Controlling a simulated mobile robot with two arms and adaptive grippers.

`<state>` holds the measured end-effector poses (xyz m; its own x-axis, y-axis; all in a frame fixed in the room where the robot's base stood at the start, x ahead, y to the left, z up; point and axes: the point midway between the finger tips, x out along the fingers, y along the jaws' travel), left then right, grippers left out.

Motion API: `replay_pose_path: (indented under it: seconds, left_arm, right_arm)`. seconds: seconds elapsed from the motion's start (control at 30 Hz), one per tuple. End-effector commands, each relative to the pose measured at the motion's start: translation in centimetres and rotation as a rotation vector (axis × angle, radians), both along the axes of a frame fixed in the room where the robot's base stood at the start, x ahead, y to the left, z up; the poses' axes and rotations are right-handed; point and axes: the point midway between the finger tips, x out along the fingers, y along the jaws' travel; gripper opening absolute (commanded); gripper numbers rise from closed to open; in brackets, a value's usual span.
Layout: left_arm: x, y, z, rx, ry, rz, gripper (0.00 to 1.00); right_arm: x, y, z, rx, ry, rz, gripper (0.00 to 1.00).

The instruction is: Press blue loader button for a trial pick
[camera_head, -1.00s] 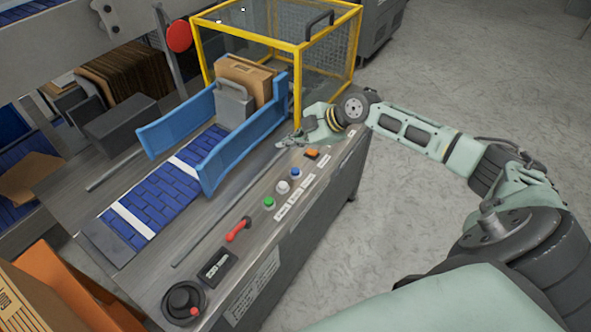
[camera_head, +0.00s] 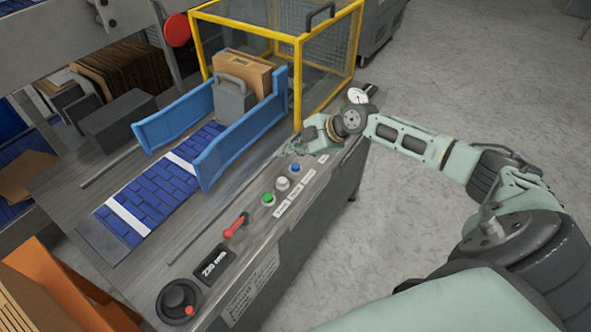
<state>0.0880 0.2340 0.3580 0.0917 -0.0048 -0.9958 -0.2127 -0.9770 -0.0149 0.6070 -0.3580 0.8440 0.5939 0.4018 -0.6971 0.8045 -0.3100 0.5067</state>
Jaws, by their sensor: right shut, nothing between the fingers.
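The blue button (camera_head: 295,168) stands on the sloping front edge of the machine's panel, beside a white button (camera_head: 282,183) and a green button (camera_head: 268,199). My right gripper (camera_head: 293,149) is shut and empty. Its fingertips are just behind the blue button in the picture, over the panel, with a small gap in the picture between them and the button. I cannot tell how high above the panel they are. The blue button is in full view. My left gripper is not in view.
A red lever (camera_head: 236,226), a dark display (camera_head: 215,264) and a black handwheel (camera_head: 179,301) line the panel's near part. Blue guide rails (camera_head: 244,142) flank a conveyor with a cardboard box (camera_head: 243,72). A yellow-framed guard (camera_head: 297,85) stands behind my gripper. Floor at right is clear.

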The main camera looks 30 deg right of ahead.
Motion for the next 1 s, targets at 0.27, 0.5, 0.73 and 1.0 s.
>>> replay_pose_path:
  seconds: [0.27, 0.5, 0.73, 1.0]
  left_arm:
    - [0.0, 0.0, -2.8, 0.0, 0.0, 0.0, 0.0]
    - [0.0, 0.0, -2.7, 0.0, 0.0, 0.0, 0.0]
    - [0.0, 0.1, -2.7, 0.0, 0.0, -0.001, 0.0]
    - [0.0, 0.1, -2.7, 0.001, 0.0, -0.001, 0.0]
  right_arm:
    - [0.0, 0.0, -3.0, 0.0, -0.001, 0.001, 0.0]
    - [0.0, 0.0, -2.9, -0.001, 0.0, 0.001, 0.0]
    - [0.0, 0.0, -2.9, 0.0, 0.0, 0.0, 0.0]
    - [0.0, 0.0, -2.9, 0.0, 0.0, 0.0, 0.0]
